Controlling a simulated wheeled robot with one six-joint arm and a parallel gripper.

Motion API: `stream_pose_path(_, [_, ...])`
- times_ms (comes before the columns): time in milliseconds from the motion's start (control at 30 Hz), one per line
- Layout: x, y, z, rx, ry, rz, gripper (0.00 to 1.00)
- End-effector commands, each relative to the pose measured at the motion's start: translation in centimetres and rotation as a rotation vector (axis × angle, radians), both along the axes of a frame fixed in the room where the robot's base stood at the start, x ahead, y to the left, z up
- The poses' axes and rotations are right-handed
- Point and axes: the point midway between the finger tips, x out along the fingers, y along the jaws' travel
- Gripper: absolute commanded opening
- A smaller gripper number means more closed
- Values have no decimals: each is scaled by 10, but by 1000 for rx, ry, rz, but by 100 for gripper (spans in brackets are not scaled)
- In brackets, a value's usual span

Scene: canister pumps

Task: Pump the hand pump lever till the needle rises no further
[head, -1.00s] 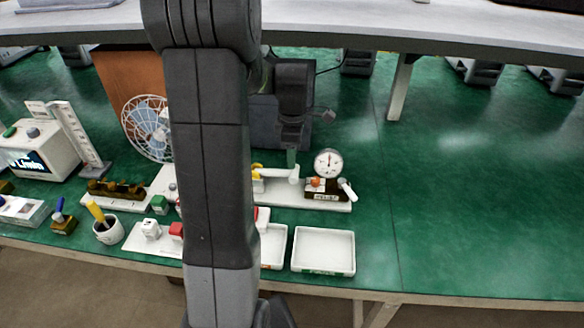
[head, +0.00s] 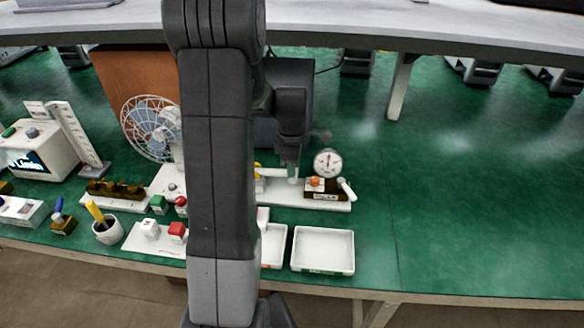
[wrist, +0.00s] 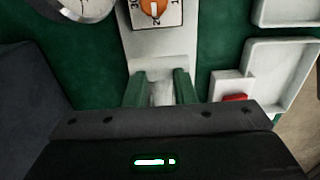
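The hand pump is a white base plate (head: 325,205) with a white horizontal lever (head: 270,173) whose end sits under my gripper. A round white gauge (head: 327,162) stands behind the plate; its needle looks near upright, too small to read exactly. The gauge rim also shows at the top of the wrist view (wrist: 88,12). My gripper (head: 289,160) points down at the lever's end. In the wrist view its two green fingers (wrist: 160,90) are apart, with a whitish part between them; firm contact does not show. My arm hides the lever's left portion.
An orange dial (head: 315,182) and a small white handle (head: 346,189) are at the plate's right. White trays (head: 323,271) lie in front. A fan (head: 150,128) and red and green buttons (head: 159,204) are to the left. The green table is clear at right.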

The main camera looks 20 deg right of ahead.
Motion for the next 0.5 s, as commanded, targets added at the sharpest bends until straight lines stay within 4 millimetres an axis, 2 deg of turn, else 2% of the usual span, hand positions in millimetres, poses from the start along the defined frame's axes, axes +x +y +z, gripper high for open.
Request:
stream_pose_path(267, [1, 1, 3, -15, 8, 1, 0])
stream_pose_path(500, [3, 5, 15, -107, 66, 4, 0])
